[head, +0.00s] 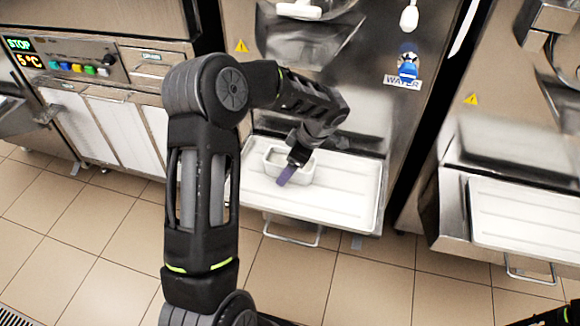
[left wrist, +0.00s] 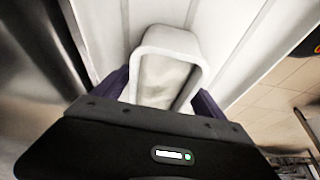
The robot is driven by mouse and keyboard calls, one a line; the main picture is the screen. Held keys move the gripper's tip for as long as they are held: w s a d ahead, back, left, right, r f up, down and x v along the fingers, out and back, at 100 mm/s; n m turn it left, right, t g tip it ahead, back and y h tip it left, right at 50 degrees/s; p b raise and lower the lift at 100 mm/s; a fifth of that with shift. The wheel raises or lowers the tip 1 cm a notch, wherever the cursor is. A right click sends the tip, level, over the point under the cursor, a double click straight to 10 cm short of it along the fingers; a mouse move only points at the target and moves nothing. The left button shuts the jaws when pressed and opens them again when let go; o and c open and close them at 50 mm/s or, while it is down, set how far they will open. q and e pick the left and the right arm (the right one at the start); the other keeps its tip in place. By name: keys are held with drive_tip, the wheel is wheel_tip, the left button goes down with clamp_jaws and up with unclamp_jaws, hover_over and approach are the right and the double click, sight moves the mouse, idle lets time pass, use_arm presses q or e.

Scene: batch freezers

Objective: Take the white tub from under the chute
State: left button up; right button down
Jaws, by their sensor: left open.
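The white tub (head: 275,158) sits on the white drip shelf (head: 345,190) in front of the steel freezer, near the shelf's left end. My left gripper (head: 290,172) is at the tub's near side, with one purple finger showing in the head view. In the left wrist view the empty-looking tub (left wrist: 165,42) lies ahead, and the open purple fingers (left wrist: 160,95) are on either side of its near part. I cannot tell whether they touch it. The gripper hides part of the tub in the head view. My right gripper is not clearly in view.
A steel chute (head: 310,42) is above the shelf on the freezer front. A handle (head: 292,236) hangs below the shelf. A second freezer with a similar shelf (head: 525,215) stands to the right. The shelf's right part is bare.

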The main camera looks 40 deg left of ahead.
use_arm(q)
drive_tip(key=shift+c, duration=0.5)
drive_tip(key=c, duration=1.5)
